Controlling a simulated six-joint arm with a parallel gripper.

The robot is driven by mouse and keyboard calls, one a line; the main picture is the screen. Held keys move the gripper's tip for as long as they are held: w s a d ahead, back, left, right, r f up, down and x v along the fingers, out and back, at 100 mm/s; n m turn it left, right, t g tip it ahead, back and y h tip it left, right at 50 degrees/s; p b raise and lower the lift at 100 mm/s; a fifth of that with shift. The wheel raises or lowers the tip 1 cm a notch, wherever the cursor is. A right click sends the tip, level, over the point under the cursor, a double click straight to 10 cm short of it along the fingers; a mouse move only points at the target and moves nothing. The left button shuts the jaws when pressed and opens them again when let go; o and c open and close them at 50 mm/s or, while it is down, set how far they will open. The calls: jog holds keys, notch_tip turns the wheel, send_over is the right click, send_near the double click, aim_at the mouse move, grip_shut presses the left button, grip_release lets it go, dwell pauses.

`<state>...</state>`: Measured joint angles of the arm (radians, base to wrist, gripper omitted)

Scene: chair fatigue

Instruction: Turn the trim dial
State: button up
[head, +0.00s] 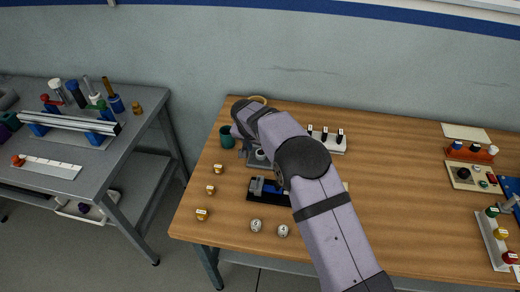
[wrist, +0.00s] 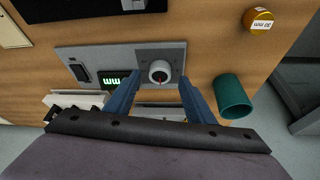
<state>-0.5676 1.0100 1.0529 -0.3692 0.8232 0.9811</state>
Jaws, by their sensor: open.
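A green-lit display (wrist: 113,82) and a black switch (wrist: 80,73) share the panel. In the head view the panel (head: 255,165) is partly hidden by my arm.
A teal cup (wrist: 232,97) stands close beside my gripper's right finger in the wrist view. A dark fixture (head: 265,197) lies in front of the panel. Open wood (head: 390,220) lies right of my arm.

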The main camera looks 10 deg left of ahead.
aim_at(260, 153)
jog(key=shift+p+x, duration=0.3)
jog(key=shift+x, duration=1.05)
jog(key=shift+c, duration=0.3)
jog(key=c, duration=1)
jog(key=shift+w+a+f+m+b, duration=0.1)
jog(key=shift+f+m+b, duration=0.3)
jog(key=shift+b, duration=0.65)
jog(key=shift+r+m+h+b, duration=0.1)
jog(key=shift+m+h+b, duration=0.3)
jog(key=shift+m+b, duration=0.15)
jog(key=shift+a+r+m+g+h, duration=0.15)
jog(key=shift+m+h, duration=0.1)
jog(key=shift+m, duration=0.5)
jog(key=shift+d+r+m+g+h, duration=0.15)
jog(key=shift+m+h, duration=0.1)
jog(key=shift+m, duration=0.45)
jog(key=shift+a, duration=0.1)
jog(key=o, duration=1.1)
jog(key=shift+c, duration=0.2)
